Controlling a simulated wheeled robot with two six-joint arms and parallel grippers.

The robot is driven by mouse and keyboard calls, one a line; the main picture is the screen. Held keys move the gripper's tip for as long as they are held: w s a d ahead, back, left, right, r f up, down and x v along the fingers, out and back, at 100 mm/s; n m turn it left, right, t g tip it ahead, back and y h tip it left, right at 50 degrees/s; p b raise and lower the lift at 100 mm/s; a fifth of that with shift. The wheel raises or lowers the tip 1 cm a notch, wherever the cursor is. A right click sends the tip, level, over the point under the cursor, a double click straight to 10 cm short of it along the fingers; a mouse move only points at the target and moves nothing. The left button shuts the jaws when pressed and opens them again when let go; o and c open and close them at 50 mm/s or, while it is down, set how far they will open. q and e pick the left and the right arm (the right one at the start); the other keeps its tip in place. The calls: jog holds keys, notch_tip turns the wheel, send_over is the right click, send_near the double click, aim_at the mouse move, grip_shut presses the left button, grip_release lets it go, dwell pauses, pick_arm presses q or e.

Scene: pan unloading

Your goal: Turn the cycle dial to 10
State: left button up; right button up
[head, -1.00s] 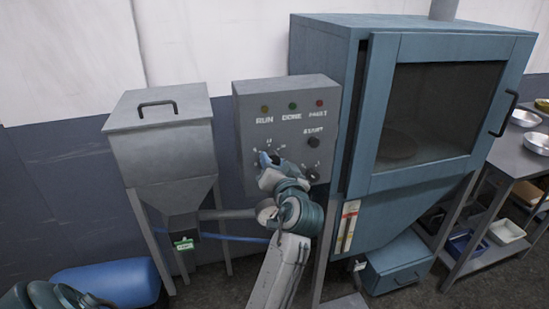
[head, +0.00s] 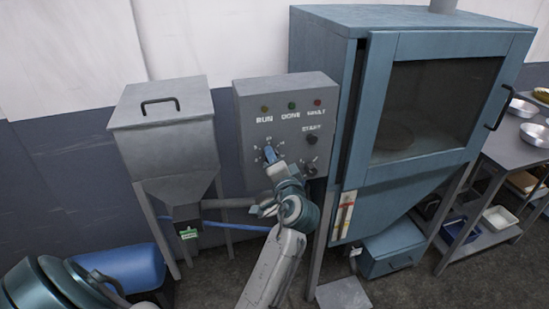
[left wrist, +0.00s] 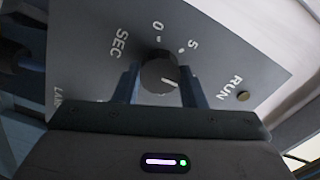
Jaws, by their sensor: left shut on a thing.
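The cycle dial (left wrist: 158,75) is a dark round knob on the grey control box (head: 314,95). In the left wrist view it sits between my left gripper's two fingers (left wrist: 159,86), which are shut on it. A short white pointer line on the knob points right and slightly down in that view. The marks 0 and 5 and the letters SEC show around it; a finger covers the scale where the line points. In the head view my left gripper (head: 270,156) covers the dial, with small scale numbers around it. My right gripper is not in view.
Above the dial are three lamps, labelled RUN (head: 264,108), DONE (head: 292,106) and a blurred word. A START button (head: 312,140) and another small knob (head: 310,170) are to the right. A blue cabinet (head: 365,40) and a grey hopper (head: 165,135) flank the box.

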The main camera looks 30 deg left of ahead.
pick_arm(q)
jog(key=shift+r, duration=0.1)
dwell(0.3)
jog(key=o, duration=1)
jog(key=shift+a, duration=0.3)
